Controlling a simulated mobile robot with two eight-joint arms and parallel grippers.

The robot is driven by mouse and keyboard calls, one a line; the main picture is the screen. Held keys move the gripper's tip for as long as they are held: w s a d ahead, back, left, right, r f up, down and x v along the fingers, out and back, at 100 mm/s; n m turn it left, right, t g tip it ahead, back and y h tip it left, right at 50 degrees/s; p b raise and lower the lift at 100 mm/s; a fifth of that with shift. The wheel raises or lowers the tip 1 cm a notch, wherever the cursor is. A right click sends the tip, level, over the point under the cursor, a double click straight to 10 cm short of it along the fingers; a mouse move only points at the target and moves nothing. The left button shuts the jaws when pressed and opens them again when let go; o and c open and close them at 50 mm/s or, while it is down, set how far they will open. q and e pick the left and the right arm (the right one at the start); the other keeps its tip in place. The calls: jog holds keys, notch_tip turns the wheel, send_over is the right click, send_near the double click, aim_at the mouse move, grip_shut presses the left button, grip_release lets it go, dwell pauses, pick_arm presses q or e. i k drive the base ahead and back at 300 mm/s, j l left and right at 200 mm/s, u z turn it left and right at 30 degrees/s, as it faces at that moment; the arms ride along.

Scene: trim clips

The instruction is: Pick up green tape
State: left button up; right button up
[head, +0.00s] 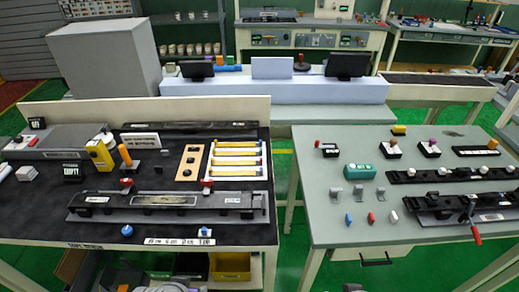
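A small teal-green block-like item (362,172) with a pale label lies on the left part of the grey right-hand table (325,215). It is the only green object I see on the tables and may be the green tape; it is too small to be sure. It lies behind several small grey clips (336,192). Neither of my grippers can be made out in the head view. Nothing is seen touching the green item.
A black-topped table (40,215) on the left holds a long dark rail fixture (165,201), a yellow device (100,154) and a rack of yellow strips (236,172). A gap with green floor (283,185) separates the tables. A red-handled fixture (473,212) stands at right.

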aim_at(258, 154)
jog(key=i+l, duration=0.15)
jog(key=l, duration=0.2)
jog(key=i+l, duration=0.1)
jog(key=l, duration=0.25)
jog(key=i+l, duration=0.15)
jog(key=l, duration=0.2)
jog(key=i+l, duration=0.1)
jog(key=l, duration=0.2)
jog(key=i+l+z, duration=0.1)
jog(key=l, duration=0.25)
